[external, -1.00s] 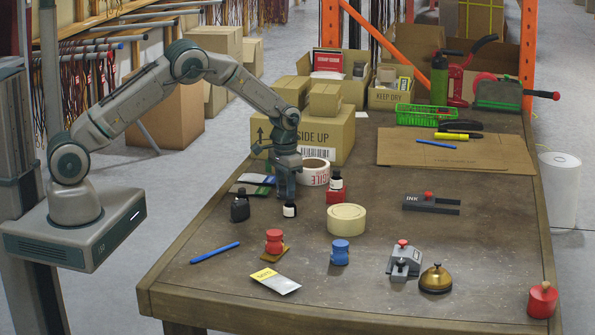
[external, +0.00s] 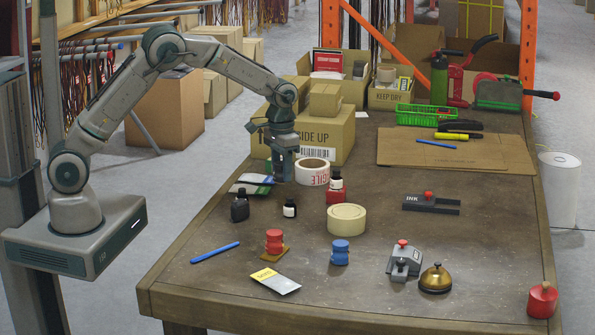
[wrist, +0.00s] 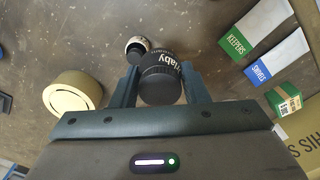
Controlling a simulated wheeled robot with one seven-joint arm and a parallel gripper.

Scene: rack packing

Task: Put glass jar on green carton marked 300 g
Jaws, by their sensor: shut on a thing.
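My gripper (external: 283,178) is shut on a jar with a black lid and pale lettering. The jar (wrist: 160,80) sits between the fingers in the wrist view; in the external view it cannot be made out. The gripper is above the table, in front of the large cardboard box. A small green carton (wrist: 284,101) with an orange-brown patch lies beside that box, to the right of the gripper in the wrist view. Its marking is too small to read. In the external view the carton is not clearly visible near my gripper.
The large box (external: 345,140) stands behind the gripper. A FRAGILE tape roll (external: 312,172), a red bottle (external: 336,190) and a small black bottle (external: 290,209) are close by. Flat packets (wrist: 277,55) lie near the carton. A beige tape roll (external: 347,219) stands in front.

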